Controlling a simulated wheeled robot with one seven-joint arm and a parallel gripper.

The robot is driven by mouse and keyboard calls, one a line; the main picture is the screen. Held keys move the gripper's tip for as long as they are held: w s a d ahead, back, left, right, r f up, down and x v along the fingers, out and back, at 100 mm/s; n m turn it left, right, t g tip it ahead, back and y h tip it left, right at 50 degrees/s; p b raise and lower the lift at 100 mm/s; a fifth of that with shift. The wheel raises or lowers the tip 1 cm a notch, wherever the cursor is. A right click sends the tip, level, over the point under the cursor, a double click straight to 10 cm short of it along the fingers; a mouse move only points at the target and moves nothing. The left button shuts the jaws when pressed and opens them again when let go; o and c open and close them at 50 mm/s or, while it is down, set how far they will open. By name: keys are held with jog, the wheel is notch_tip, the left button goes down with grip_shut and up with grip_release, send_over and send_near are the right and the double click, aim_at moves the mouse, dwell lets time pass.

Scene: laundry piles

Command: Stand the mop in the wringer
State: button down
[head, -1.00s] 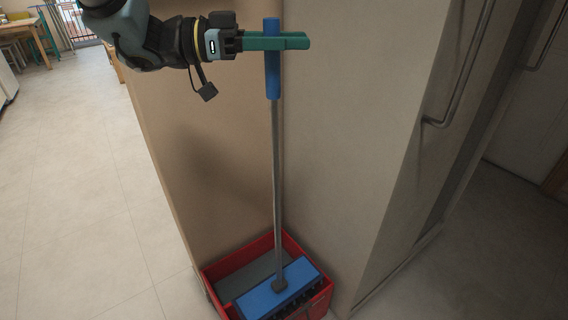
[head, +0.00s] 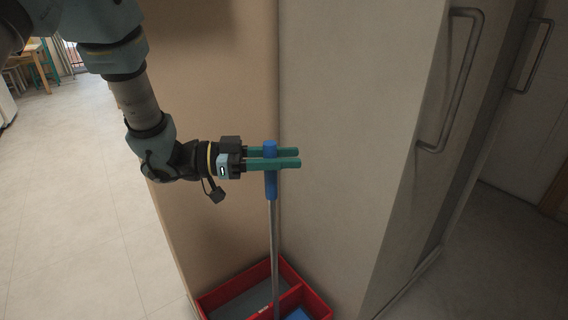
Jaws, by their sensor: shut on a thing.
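My gripper (head: 296,157) is shut on the blue grip of the mop (head: 271,186), near its top end. The mop stands close to upright, its grey pole (head: 275,235) running down to the red bucket with the wringer (head: 234,274). A bit of the blue mop head (head: 297,314) shows inside the bucket's right compartment, beside a red divider. The rest of the head is cut off by the bottom edge, so I cannot tell how deep it sits or whether it touches the floor of the compartment.
A beige wall corner (head: 235,130) stands right behind the mop and bucket. A tall panel with a metal handle (head: 455,85) is to the right. Pale tiled floor (head: 75,200) lies open on the left, with a wooden table and stools far back.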

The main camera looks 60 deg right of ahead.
jog(key=shift+f, duration=0.75)
jog(key=c, duration=0.5)
grip_release()
jog(key=shift+f, duration=0.1)
jog(key=b+v, duration=0.1)
jog(key=v, duration=1.1)
